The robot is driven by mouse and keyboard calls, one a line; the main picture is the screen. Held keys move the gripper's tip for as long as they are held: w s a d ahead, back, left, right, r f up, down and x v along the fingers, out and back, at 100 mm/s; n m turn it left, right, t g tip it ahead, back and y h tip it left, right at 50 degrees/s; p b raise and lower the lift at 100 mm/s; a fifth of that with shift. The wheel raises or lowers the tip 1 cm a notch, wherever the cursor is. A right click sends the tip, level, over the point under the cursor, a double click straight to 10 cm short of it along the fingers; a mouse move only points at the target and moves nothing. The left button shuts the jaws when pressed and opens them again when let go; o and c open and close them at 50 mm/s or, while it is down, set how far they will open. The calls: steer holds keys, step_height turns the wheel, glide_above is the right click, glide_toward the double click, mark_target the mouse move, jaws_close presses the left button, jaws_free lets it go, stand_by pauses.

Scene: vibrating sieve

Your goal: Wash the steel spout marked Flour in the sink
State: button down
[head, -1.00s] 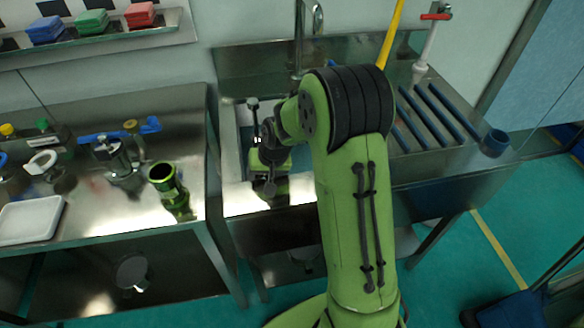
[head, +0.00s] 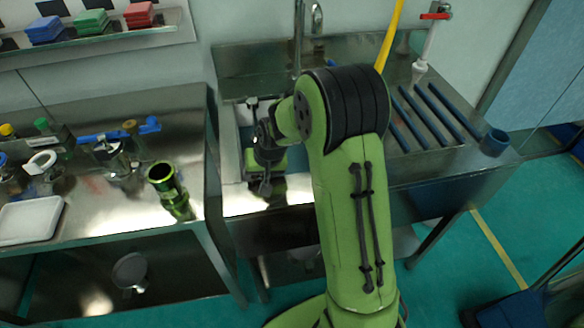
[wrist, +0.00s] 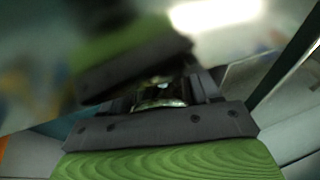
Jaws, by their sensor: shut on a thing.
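My gripper (head: 266,186) is at the left part of the steel sink (head: 246,195), low over the basin opening. In the wrist view, the gripper (wrist: 160,98) is shut on a shiny metal piece (wrist: 158,94). Only a small part of that piece shows between the dark jaws, and I cannot read any Flour mark on it. In the head view my wrist hides it. The upright tap (head: 298,45) rises behind the basin. My arm covers much of the sink's middle.
A shiny greenish metal tube (head: 165,185) stands near the right edge of the left steel table (head: 110,215). A white tray (head: 30,220) lies at far left.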

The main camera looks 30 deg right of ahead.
steer(key=shift+s+d, duration=0.15)
steer(key=shift+d, duration=0.2)
steer(key=shift+a, duration=0.1)
steer(key=shift+w+a+r, duration=0.1)
steer(key=shift+w+a, duration=0.1)
steer(key=shift+a, duration=0.45)
stand_by(0.3)
steer(key=shift+s+d, duration=0.2)
steer(key=shift+d, duration=0.55)
steer(key=shift+w+a, duration=0.2)
steer(key=shift+a, duration=0.55)
